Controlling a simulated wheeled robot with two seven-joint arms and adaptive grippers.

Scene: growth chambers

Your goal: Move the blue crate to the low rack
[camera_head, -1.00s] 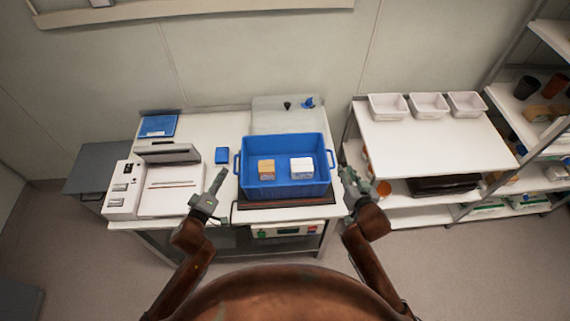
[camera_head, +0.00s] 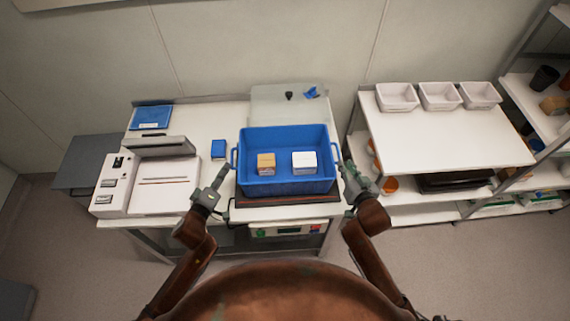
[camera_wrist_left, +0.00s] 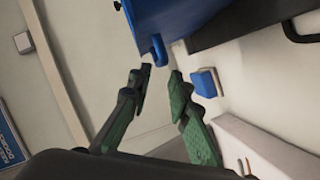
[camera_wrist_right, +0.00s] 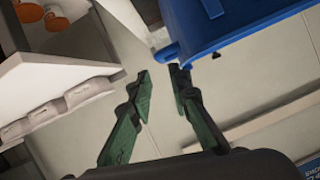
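The blue crate (camera_head: 288,188) stands upright on the left bench, holding a tan block (camera_head: 266,164) and a white block (camera_head: 304,162). It has a handle at each end. My left gripper (camera_head: 222,178) is just left of the left handle; in the left wrist view its fingers (camera_wrist_left: 160,88) are apart and empty, with a crate handle (camera_wrist_left: 158,49) just beyond them. My right gripper (camera_head: 347,174) is by the right handle; in the right wrist view its fingers (camera_wrist_right: 160,80) are apart and empty, short of the crate (camera_wrist_right: 205,35). The low rack (camera_head: 435,148) is white-topped, at right.
Three white bins (camera_head: 440,97) line the rack top's back edge; its front is clear. A white device (camera_head: 165,180) and a small blue box (camera_head: 218,149) are left of the crate. Taller shelves (camera_head: 540,130) stand at far right.

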